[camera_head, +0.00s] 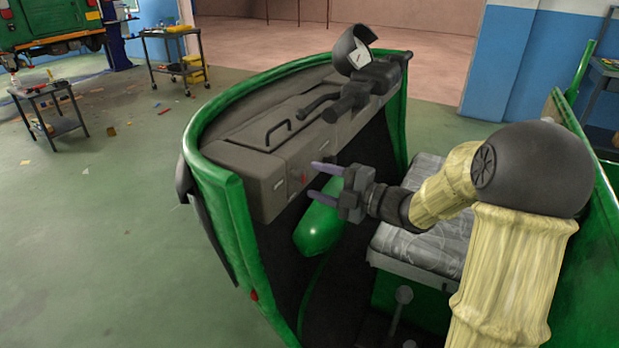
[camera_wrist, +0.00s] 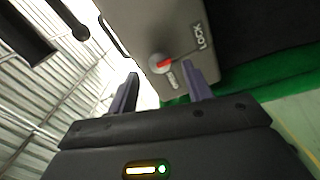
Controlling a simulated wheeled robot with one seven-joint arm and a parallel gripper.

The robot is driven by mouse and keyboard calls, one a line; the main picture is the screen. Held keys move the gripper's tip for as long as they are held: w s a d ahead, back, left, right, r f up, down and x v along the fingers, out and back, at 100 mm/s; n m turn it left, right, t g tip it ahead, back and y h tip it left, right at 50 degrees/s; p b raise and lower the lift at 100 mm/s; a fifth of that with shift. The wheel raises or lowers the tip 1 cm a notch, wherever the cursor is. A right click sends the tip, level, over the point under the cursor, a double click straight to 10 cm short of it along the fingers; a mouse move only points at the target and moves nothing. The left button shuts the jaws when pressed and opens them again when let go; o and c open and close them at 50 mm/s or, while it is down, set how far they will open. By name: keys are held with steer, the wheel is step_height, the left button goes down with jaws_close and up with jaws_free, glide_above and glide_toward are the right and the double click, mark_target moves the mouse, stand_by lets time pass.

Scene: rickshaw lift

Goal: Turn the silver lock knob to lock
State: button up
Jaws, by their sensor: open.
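The silver lock knob (camera_wrist: 157,63) is on the face of a grey dashboard box (camera_wrist: 150,20), with a red mark on it. The word LOCK is printed to its upper right, and a small label too blurred to read is below it. In the head view the knob is only a small spot with red (camera_head: 303,179) on the box end. My gripper (camera_head: 314,180) is open and empty, its two purple fingers pointing at that face. In the wrist view the fingertips (camera_wrist: 161,86) are spread either side of the knob's line, apparently short of it.
The dashboard has a handle, handlebars (camera_head: 345,100) and a round gauge (camera_head: 353,50) above. A green rounded part (camera_head: 318,228) lies below my gripper. A patterned seat (camera_head: 430,230) is beneath my arm. The green cab rim (camera_head: 225,210) curves around the left.

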steer(key=v, duration=1.3)
steer(key=shift+s+d+p, duration=0.2)
steer(key=shift+d+p, duration=0.1)
steer(key=shift+w, duration=0.1)
steer(key=w+d+f+m+t+h, duration=0.1)
steer(key=w+f+m+h, duration=0.1)
steer(key=f+m+h, duration=0.4)
steer(key=w+d+f+m+h, duration=0.1)
steer(key=w+f+m+h, duration=0.1)
steer(key=m+h, duration=0.65)
steer(key=s+a+f+m+g, duration=0.35)
steer(key=s+m, duration=0.25)
steer(key=s, duration=0.2)
steer(key=s+a+f+m+g, duration=0.2)
steer(key=s+f+m+g, duration=0.3)
steer(key=s, duration=0.4)
steer(key=w+p+v, duration=0.3)
steer(key=p+v, duration=1)
steer(key=w+a+r+p+v, duration=0.1)
steer(key=w+p+v, duration=0.1)
steer(key=p+v, duration=1.1)
steer(key=shift+r+m, duration=0.45)
